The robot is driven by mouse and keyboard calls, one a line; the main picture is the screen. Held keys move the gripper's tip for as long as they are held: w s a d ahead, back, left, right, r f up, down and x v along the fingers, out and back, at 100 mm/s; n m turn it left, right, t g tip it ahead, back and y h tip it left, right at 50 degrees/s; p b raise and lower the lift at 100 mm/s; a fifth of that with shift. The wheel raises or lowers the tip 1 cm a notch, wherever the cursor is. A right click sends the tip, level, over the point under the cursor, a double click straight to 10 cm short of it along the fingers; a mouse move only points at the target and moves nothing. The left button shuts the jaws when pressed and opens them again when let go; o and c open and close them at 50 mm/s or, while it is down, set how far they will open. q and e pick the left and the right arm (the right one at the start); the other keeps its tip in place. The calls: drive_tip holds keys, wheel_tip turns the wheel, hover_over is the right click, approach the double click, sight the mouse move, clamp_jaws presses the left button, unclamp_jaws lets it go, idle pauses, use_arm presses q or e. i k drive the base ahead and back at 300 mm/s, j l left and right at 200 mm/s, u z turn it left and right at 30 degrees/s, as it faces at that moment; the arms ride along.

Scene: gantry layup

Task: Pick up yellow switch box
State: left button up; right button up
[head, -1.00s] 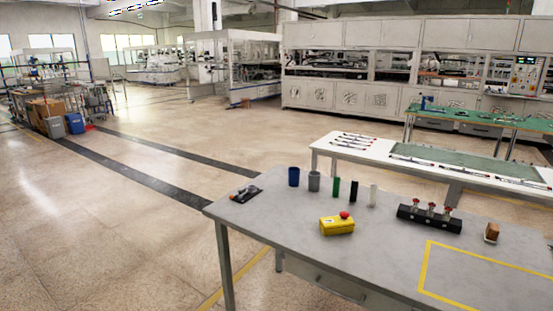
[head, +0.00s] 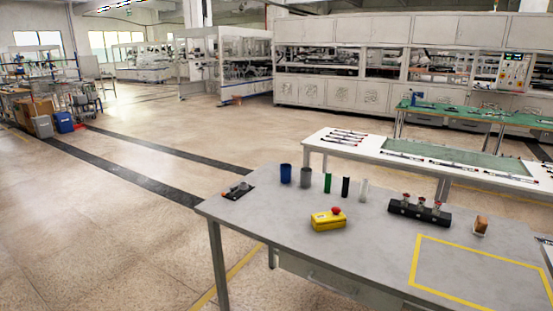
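The yellow switch box (head: 328,221) with a red button on top sits on the grey table (head: 275,233), near its front edge. It stands in front of a row of small cylinders and is fully visible. Neither of my grippers shows in the head view.
Behind the box stand a blue cup (head: 285,173), a grey cup (head: 306,177), and green, black and white cylinders. A yellow-taped rectangle (head: 416,262) is empty. Open floor lies left.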

sight(327, 220)
drive_tip(key=i+j+z, duration=0.1)
drive_tip(key=z, duration=0.95)
drive_tip(key=i+j+z, duration=0.15)
drive_tip(key=j+z, duration=0.2)
drive_tip(key=j, duration=0.15)
drive_tip(key=j+z, duration=0.75)
drive_tip(key=j, duration=0.25)
drive_tip(key=i, duration=0.05)
